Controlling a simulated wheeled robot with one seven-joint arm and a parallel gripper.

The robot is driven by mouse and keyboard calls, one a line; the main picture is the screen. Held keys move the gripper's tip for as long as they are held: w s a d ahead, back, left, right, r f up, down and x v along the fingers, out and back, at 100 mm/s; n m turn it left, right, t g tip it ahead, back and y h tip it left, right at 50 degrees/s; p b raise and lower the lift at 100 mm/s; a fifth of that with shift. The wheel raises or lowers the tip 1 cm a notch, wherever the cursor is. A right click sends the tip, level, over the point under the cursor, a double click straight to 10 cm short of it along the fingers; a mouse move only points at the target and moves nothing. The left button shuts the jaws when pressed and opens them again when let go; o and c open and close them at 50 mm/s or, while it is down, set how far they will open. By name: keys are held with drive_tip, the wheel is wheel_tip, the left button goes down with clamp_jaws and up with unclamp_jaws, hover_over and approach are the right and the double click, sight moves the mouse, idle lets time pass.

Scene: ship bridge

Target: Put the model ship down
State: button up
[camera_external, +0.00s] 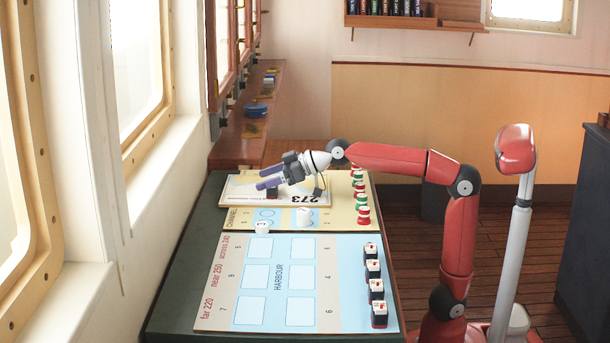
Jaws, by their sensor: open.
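My gripper (266,178) is at the far end of the table, its two purple fingers pointing left and apart. A small dark and red block (272,193), which looks like a model ship, shows just below the fingers on the pale board marked 273 (240,189). The fingers partly cover it, and I cannot tell whether they touch it. Several similar model ships, dark with white tops, stand in a column at the right of the blue harbour board; the nearest is this model ship (379,315).
The harbour board (279,317) has several empty pale squares. Windows border the dark table (190,270) on the left.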

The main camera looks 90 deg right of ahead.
drive_tip(key=shift+f, duration=0.8)
drive_tip(key=shift+r+p, duration=0.3)
drive_tip(key=shift+p, duration=0.1)
drive_tip(key=shift+w+r+p, duration=0.1)
drive_tip(key=shift+r+p, duration=0.4)
drive_tip(key=shift+p, duration=0.1)
drive_tip(key=b+v, duration=0.1)
drive_tip(key=v, duration=0.9)
drive_tip(key=shift+s+r, duration=0.2)
drive_tip(key=shift+s, duration=0.05)
drive_tip(key=shift+v, duration=0.75)
drive_tip(key=shift+r, duration=0.1)
